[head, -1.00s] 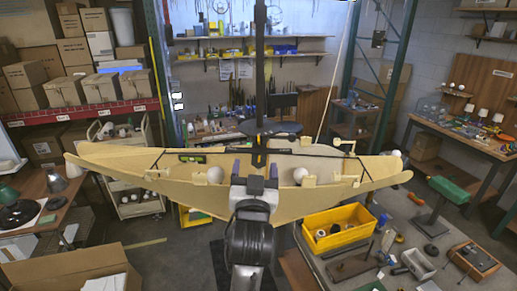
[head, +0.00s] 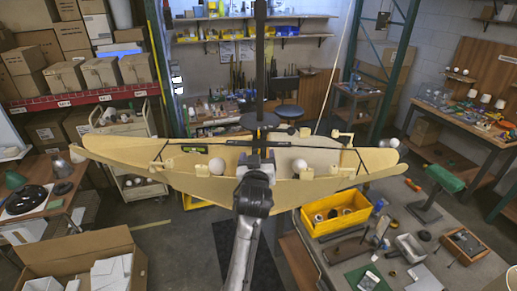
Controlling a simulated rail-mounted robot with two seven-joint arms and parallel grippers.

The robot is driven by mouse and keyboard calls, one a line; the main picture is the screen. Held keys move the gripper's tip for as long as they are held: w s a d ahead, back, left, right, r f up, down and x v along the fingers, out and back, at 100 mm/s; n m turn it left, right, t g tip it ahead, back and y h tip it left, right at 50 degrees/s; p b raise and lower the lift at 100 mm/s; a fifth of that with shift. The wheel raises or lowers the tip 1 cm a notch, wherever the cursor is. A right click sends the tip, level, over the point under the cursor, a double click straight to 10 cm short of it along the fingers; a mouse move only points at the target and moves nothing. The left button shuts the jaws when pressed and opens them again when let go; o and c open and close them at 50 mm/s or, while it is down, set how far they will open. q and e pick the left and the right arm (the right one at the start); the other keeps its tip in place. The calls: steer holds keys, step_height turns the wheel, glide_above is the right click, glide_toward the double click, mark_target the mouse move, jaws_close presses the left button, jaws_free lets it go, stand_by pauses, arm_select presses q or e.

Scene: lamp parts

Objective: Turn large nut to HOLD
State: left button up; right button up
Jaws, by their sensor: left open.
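A long, pale wooden boat-shaped lamp body (head: 330,186) hangs across the middle of the head view. A black vertical rod (head: 260,65) comes down to its centre. Two white globe bulbs, a left one (head: 217,166) and a right one (head: 299,166), sit inside the body on either side of the centre. My left gripper (head: 256,160) is at the centre of the body, by the lower end of the rod. It is open; its fingertips are partly hidden by my own wrist. I cannot make out the large nut; that spot is small and partly covered. My right gripper is not in view.
A yellow bin (head: 336,221) stands on the grey worktable at lower right, with tools and a green-topped stand (head: 445,179) nearby. An open cardboard box (head: 80,262) is at lower left. A black stool (head: 288,111) stands behind the lamp. Shelves line the back.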

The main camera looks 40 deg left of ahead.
arm_select(q)
steer(key=shift+p+x, duration=0.3)
steer(key=shift+x, duration=1.1)
